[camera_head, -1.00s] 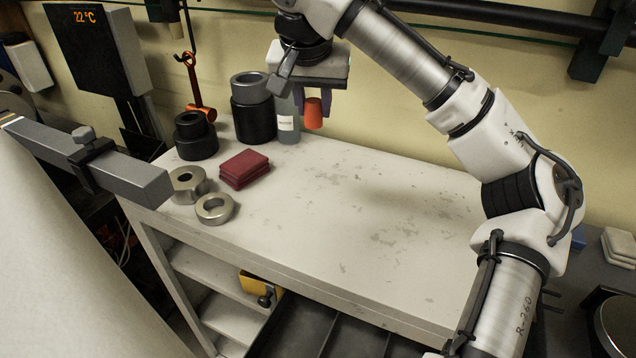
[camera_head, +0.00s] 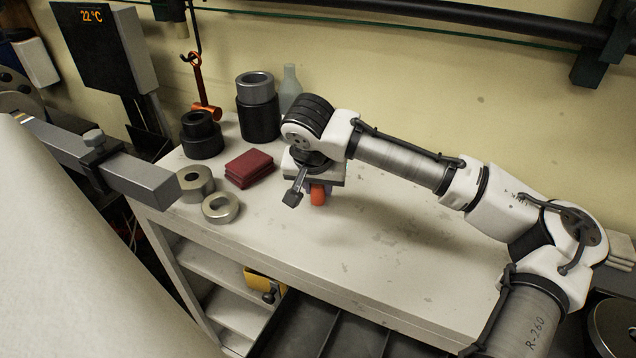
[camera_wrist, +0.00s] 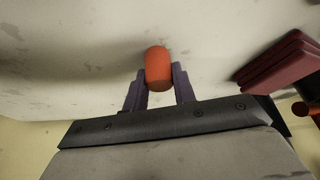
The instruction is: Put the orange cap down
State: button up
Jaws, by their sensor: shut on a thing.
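The orange cap (camera_head: 318,194) is between the fingers of my gripper (camera_head: 312,190), low over the bench top (camera_head: 390,235). In the wrist view the cap (camera_wrist: 158,68) sticks out past the tips of my gripper's two purple-grey fingers (camera_wrist: 159,84), which are shut on its sides. Whether the cap touches the bench top cannot be told. The gripper body hides part of the cap in the head view.
A dark red stack of pads (camera_head: 249,168) lies left of my gripper. Two metal rings (camera_head: 221,207) (camera_head: 196,183), black cylinders (camera_head: 200,137) (camera_head: 258,120) and a grey-green bottle (camera_head: 290,88) stand on the left part. The bench top to the right is clear.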

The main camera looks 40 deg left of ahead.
jog(key=o, duration=0.9)
jog(key=shift+f, duration=0.1)
jog(key=shift+o, duration=0.2)
jog(key=b+v, duration=0.2)
jog(key=v, duration=1)
jog(key=shift+s, duration=0.1)
